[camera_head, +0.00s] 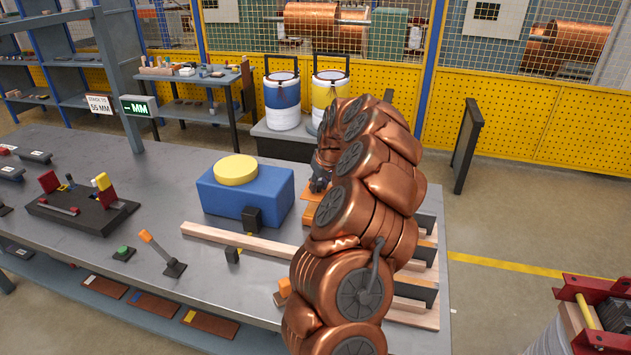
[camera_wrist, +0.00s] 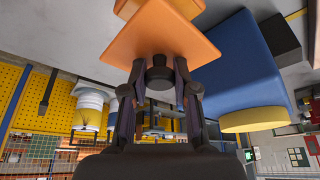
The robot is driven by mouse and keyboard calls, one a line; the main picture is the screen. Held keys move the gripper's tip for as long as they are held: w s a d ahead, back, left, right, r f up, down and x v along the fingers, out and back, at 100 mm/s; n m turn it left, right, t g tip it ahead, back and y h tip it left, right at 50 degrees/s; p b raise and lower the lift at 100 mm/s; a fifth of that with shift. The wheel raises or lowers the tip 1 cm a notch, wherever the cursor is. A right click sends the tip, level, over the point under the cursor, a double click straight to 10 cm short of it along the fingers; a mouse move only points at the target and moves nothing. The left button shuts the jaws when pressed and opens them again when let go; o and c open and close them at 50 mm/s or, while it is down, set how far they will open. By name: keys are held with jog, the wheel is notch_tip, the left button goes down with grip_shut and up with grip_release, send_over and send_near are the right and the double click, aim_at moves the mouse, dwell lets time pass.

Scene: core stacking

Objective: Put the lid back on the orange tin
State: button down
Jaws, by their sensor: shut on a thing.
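My gripper (camera_wrist: 160,90) is shut on the black knob (camera_wrist: 160,72) of a flat, square orange lid (camera_wrist: 158,38). In the head view the gripper (camera_head: 320,182) is partly hidden by my copper-coloured arm, and the lid (camera_head: 314,190) shows only as a small orange patch. Beyond the lid in the wrist view is another orange body (camera_wrist: 188,6), cut by the frame edge, which looks like the tin. Whether the lid touches it cannot be told. In the head view my arm hides most of that area.
A blue box (camera_head: 240,196) with a yellow round top (camera_head: 236,170) stands close left of the gripper. An orange-tipped lever (camera_head: 160,252) stands further left. Bare table lies behind the blue box.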

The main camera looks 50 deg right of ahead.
aim_at(321, 194)
jog(key=shift+f, duration=1.6)
jog(key=shift+f+b, duration=0.55)
jog(key=shift+f, duration=0.75)
jog(key=shift+s+a+b, duration=0.1)
jog(key=shift+b, duration=0.75)
jog(key=shift+f+b, duration=0.2)
jog(key=shift+b, duration=0.55)
dwell(0.7)
dwell(0.4)
jog(key=shift+c, duration=1.6)
grip_release()
jog(key=shift+r, duration=0.15)
jog(key=shift+r, duration=3.4)
